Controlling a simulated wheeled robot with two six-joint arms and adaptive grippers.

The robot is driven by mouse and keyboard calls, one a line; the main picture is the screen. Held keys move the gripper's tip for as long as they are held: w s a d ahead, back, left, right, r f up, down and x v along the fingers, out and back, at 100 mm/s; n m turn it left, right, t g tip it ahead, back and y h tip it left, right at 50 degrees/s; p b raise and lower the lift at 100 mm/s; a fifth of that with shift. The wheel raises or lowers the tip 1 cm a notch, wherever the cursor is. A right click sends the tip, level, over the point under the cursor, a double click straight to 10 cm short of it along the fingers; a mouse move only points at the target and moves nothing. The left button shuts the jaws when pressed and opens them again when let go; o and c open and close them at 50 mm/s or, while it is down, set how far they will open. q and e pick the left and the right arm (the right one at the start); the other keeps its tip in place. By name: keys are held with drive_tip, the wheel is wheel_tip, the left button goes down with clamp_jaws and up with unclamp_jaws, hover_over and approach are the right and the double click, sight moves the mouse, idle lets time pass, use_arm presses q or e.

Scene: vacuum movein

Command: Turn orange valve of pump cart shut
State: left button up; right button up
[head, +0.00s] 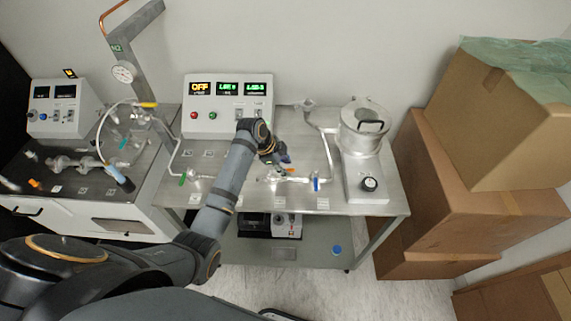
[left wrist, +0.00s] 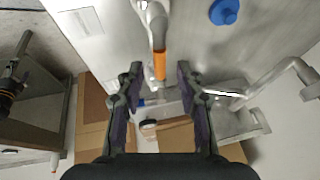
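The pump cart (head: 225,200) is a steel table with glass and metal tubing on top. Its orange valve handle (head: 289,170) shows as a small orange spot by my left gripper (head: 278,160). In the left wrist view the orange valve handle (left wrist: 159,65) sticks out from a grey tube. My left gripper (left wrist: 160,75) is open there, with one finger on each side of the handle and a visible gap to both. The handle's far side and the valve body are partly hidden. My right gripper is in neither view.
A control box (head: 228,105) with lit displays stands behind my left arm. A blue valve handle (head: 316,184) and a green one (head: 182,180) are on the same cart. A metal pot (head: 362,135) stands right. Cardboard boxes (head: 470,190) crowd the right side.

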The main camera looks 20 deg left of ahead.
use_arm(q)
drive_tip(key=shift+d+f, duration=0.1)
drive_tip(key=shift+f, duration=0.2)
clamp_jaws()
